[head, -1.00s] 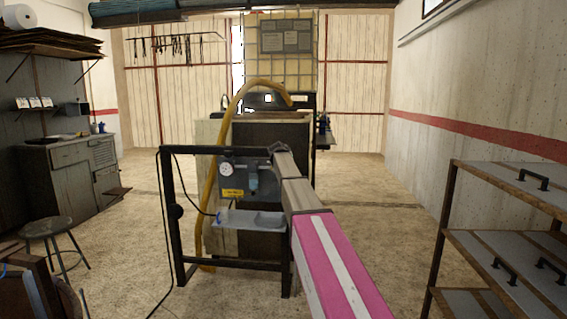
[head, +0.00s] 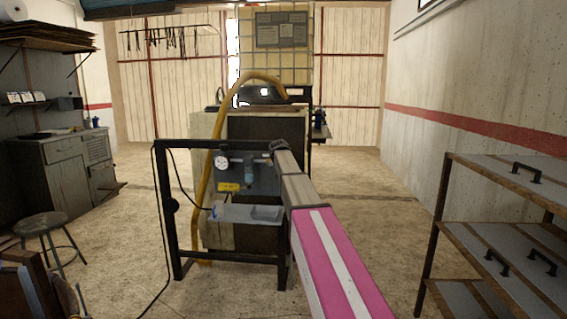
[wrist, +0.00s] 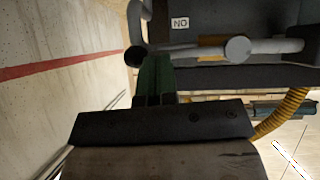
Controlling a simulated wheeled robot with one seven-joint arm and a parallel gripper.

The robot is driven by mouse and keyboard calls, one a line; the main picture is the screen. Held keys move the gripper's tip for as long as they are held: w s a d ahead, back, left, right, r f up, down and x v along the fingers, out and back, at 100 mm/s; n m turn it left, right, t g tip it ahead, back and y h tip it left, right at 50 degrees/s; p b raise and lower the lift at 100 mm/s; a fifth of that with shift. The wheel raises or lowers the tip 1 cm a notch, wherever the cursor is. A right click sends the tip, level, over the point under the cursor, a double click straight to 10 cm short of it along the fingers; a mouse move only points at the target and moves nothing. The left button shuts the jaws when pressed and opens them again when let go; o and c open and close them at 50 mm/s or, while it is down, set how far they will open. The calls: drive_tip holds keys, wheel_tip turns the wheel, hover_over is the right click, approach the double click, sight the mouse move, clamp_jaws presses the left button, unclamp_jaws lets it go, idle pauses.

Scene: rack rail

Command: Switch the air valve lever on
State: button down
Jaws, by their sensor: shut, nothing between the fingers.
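The air panel (head: 262,178) stands ahead on a dark frame, with a round gauge (head: 221,161) and a yellow label (head: 229,187). My gripper (head: 279,147) is at the far end of my arm, at the panel's upper right; its fingers are hard to make out there. In the wrist view my gripper (wrist: 153,80) shows green fingers, shut and empty, close to a black round end (wrist: 135,57) beside a grey pipe (wrist: 140,18). Contact cannot be told. A grey rounded part (wrist: 238,48) and an upside-down ON label (wrist: 180,23) show nearby. I cannot tell which part is the lever.
A grey tray (head: 250,213) sits below the panel. A yellow hose (head: 205,180) arches over a cabinet behind it. A drawer rack (head: 490,225) stands at the right, a stool (head: 42,225) at the left.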

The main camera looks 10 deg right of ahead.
drive_tip(key=shift+d, duration=0.1)
drive_tip(key=w+r+v, duration=0.1)
drive_tip(key=r+v, duration=0.1)
drive_tip(key=v, duration=1.1)
drive_tip(key=shift+w+d, duration=0.15)
drive_tip(key=shift+d, duration=0.2)
